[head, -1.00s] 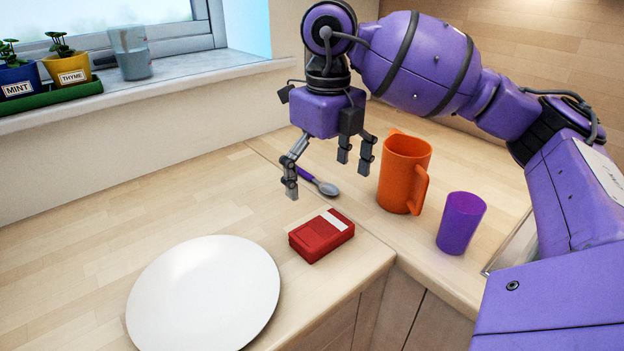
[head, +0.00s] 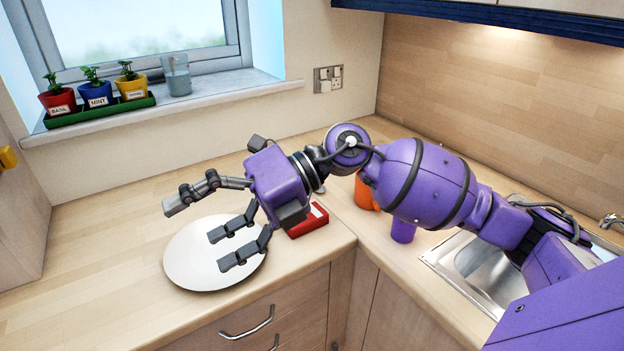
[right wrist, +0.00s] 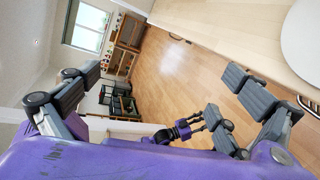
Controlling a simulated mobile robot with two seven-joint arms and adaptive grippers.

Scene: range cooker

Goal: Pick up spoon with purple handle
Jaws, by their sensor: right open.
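My right gripper (head: 198,225) is open and empty, turned sideways above the white plate (head: 190,255). Its spread fingers point left in the head view, and they also frame the right wrist view (right wrist: 165,105). A small grey bit (head: 320,188) behind my right wrist may be the spoon's bowl; the purple handle is hidden behind my wrist. The spoon does not show in the right wrist view. A small purple and black shape (right wrist: 185,129) there looks like my left gripper, too small to read its fingers.
A red box (head: 309,222) lies under my right wrist. An orange jug (head: 364,193) and a purple cup (head: 403,231) are partly hidden by my arm. A sink (head: 470,262) is at right. The left worktop (head: 100,235) is clear.

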